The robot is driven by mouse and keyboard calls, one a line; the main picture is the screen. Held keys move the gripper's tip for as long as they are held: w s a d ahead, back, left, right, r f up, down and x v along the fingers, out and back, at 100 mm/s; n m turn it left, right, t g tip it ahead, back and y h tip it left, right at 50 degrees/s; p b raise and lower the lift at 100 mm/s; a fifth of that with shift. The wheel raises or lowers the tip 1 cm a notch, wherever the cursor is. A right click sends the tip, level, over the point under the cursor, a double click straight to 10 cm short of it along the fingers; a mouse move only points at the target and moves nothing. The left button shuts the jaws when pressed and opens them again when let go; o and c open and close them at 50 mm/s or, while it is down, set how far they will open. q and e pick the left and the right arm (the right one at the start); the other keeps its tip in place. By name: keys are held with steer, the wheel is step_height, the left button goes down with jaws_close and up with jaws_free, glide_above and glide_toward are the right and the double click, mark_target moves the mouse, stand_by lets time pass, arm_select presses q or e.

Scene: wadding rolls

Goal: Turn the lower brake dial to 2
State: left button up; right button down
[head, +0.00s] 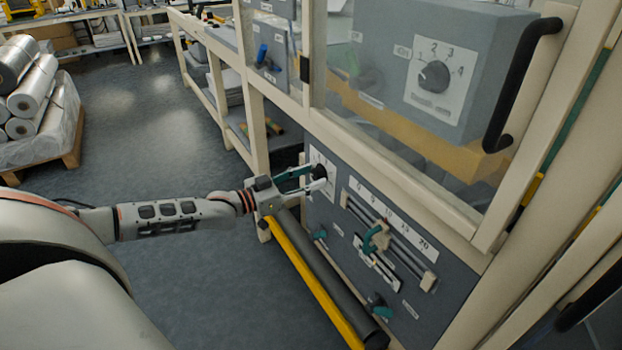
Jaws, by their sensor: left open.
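The lower brake dial (321,172) is a small black knob on a white plate, at the left end of the lower grey panel (450,285). My left gripper (316,177) is open at the dial, with its fingertips right by the knob. I cannot tell whether the fingers touch the knob. The gripper hides part of the plate, and the dial's numbers and setting are too small to read. A similar upper dial (433,76), marked 1 to 4, sits on a grey box above. My right gripper is not in view.
A slider scale (390,225) with a teal clamp is right of the dial. A dark roller with a yellow bar (313,285) runs below my gripper. A beige frame with a clear panel and black handle (520,85) overhangs.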

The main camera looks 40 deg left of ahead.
arm_select(q)
steer(key=shift+w, duration=0.15)
steer(key=shift+c, duration=0.5)
steer(key=c, duration=1)
